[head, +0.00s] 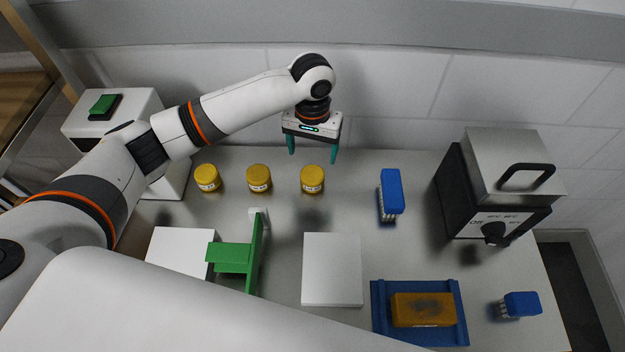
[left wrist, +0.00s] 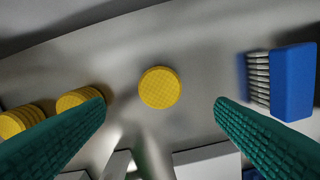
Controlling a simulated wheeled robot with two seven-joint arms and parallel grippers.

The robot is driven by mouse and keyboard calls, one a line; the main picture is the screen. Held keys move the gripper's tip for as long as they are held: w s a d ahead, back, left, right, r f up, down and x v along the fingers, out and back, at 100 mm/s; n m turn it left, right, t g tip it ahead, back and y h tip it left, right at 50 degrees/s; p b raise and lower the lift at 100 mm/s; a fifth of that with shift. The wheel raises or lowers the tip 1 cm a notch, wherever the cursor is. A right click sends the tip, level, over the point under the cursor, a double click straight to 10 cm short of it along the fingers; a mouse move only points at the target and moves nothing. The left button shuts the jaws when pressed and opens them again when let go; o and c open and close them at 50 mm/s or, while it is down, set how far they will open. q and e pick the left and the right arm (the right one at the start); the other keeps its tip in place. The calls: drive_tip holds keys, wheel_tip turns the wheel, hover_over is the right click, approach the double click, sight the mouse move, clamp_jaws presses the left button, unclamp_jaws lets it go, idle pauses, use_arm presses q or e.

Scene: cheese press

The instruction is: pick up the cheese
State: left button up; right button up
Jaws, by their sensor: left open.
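Three round yellow cheeses with pale labels stand in a row near the back of the table: left (head: 207,178), middle (head: 259,178) and right (head: 312,180). My left gripper (head: 313,156) is open and empty, pointing down above and slightly behind the right cheese. In the left wrist view the right cheese (left wrist: 159,88) lies between the lines of the two green fingers, beyond their tips and apart from them. The middle cheese (left wrist: 80,99) and left cheese (left wrist: 20,120) are partly hidden by the left finger. My right gripper is out of view.
A blue brush (head: 391,192) stands right of the cheeses, near a metal press-like box (head: 508,170). In front are a green stand (head: 232,258), a white block (head: 332,270), a blue tray (head: 380,318) with a yellow-brown block (head: 423,309), and another blue brush (head: 522,304).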

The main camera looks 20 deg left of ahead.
sight(312, 175)
use_arm(q)
wheel_tip(312, 175, down, 4)
drive_tip(key=shift+f, duration=0.25)
drive_tip(key=shift+s+f, duration=0.2)
drive_tip(key=shift+f, duration=1.15)
drive_tip(key=shift+s+f, duration=0.15)
drive_tip(key=shift+f, duration=1.15)
drive_tip(key=c, duration=1.1)
